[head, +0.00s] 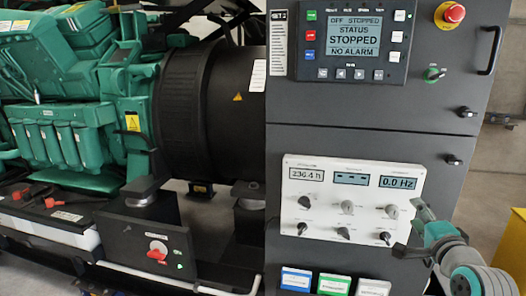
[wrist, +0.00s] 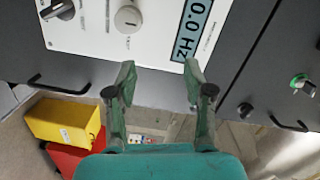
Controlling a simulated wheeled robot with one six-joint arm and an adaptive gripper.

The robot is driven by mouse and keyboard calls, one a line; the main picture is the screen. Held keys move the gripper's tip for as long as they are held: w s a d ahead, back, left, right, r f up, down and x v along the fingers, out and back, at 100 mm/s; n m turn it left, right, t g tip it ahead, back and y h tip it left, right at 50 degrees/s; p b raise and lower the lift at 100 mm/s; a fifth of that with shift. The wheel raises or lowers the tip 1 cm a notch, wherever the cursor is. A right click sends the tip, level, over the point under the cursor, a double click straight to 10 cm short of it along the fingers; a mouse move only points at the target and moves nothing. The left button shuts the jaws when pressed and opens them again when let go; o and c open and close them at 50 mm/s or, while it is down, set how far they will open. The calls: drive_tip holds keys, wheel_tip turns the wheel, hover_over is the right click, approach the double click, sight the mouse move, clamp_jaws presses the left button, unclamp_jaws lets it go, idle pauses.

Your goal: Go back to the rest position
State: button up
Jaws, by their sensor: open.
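My gripper (wrist: 158,78) is open and empty in the wrist view, with its two green fingers apart. Its fingertips overlap the edge of a white instrument panel (wrist: 90,28); whether they touch it I cannot tell. In the head view the end of my arm (head: 440,240) is at the lower right, beside the right edge of the white panel (head: 318,172). The panel carries displays, one reading 0.0 Hz (head: 398,182), and several knobs, including a grey one (wrist: 128,19) near the fingers.
The grey control cabinet (head: 375,102) has a controller screen (head: 354,36) reading STOPPED, a red emergency button (head: 453,13) and protruding handles. A green genset (head: 65,100) stands left. A yellow box (wrist: 62,122) is on the floor beside the cabinet.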

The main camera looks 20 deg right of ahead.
drive_tip(key=s+a+f+n+y, duration=0.2)
drive_tip(key=s+a+f+n, duration=0.25)
drive_tip(key=a+f, duration=0.75)
drive_tip(key=s+a+f+n+y, duration=0.1)
drive_tip(key=s+a+f+n, duration=0.4)
drive_tip(key=a+f, duration=0.65)
drive_tip(key=s+a+f+n+y, duration=0.1)
drive_tip(key=s+a+n, duration=0.2)
drive_tip(key=s, duration=0.6)
drive_tip(key=s+a+f+n+y, duration=0.1)
drive_tip(key=s+a+n, duration=0.3)
drive_tip(key=s, duration=0.5)
drive_tip(key=s+a+f+n+g+y, duration=0.1)
drive_tip(key=s+a+n, duration=0.3)
drive_tip(key=s, duration=0.5)
drive_tip(key=shift+a+f+y, duration=0.3)
drive_tip(key=shift+f+y, duration=0.2)
drive_tip(key=shift+y, duration=0.2)
drive_tip(key=shift+s, duration=0.1)
